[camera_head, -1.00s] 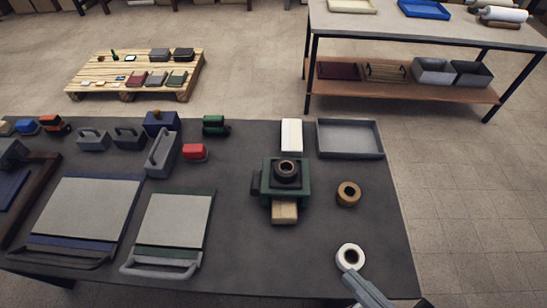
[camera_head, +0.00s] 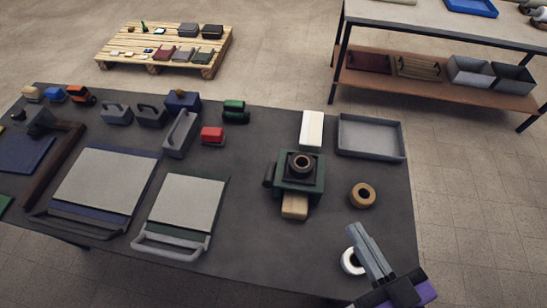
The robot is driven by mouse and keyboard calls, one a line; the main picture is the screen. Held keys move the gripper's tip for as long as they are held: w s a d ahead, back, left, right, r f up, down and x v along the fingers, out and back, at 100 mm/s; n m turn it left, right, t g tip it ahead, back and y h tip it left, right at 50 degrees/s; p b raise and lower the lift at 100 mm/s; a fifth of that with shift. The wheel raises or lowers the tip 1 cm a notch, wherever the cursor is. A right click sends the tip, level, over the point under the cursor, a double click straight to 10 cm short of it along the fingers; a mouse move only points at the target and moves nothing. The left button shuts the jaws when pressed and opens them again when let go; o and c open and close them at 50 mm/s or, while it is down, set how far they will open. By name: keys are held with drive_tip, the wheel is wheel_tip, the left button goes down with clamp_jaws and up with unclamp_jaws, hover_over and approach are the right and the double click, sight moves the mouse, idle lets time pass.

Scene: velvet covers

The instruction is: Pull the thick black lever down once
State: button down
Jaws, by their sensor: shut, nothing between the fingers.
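A green press-like device (camera_head: 300,172) stands right of the middle of the dark table, with a round dark ring on top. A short dark block (camera_head: 269,175) sticks out from its left side. At the table's left, a long thick dark bar (camera_head: 58,170) lies beside a blue plate; I cannot tell which of these dark parts is the lever. My gripper (camera_head: 354,230) is at the front right, shut and empty. It is above the table, apart from both dark parts, and partly hides a white tape roll (camera_head: 349,261).
A brown tape roll (camera_head: 362,195) and a grey tray (camera_head: 371,137) are on the right. A white block (camera_head: 311,128) stands behind the green device, a wooden block (camera_head: 294,206) in front. Two grey-topped boards (camera_head: 181,203) lie left. Several small blocks line the back.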

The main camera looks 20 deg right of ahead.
sight(270, 175)
drive_tip(key=w+d+r+n+g+y+p, duration=0.1)
drive_tip(key=w+d+n+g+p, duration=0.15)
drive_tip(key=w, duration=1.75)
drive_tip(key=w+d+n+g+y+p, duration=0.1)
drive_tip(key=w+n+g+p, duration=0.2)
drive_tip(key=w, duration=1.7)
drive_tip(key=s+a+f+n+g+y, duration=0.2)
drive_tip(key=s+a+f+n+g, duration=0.1)
drive_tip(key=s+f+n+g, duration=0.1)
wheel_tip(270, 175, down, 3)
drive_tip(key=shift+s+f+n+g, duration=0.1)
drive_tip(key=shift+s+n+g, duration=0.25)
drive_tip(key=shift+s+g, duration=0.55)
drive_tip(key=shift+w, duration=0.2)
wheel_tip(270, 175, down, 8)
drive_tip(key=s+a+b, duration=0.1)
drive_tip(key=s+b, duration=0.1)
drive_tip(key=b, duration=0.2)
drive_tip(key=shift+s+a+b, duration=0.3)
drive_tip(key=shift+s+a, duration=0.1)
drive_tip(key=shift+f, duration=0.2)
drive_tip(key=shift+s+f, duration=0.15)
drive_tip(key=shift+f, duration=0.05)
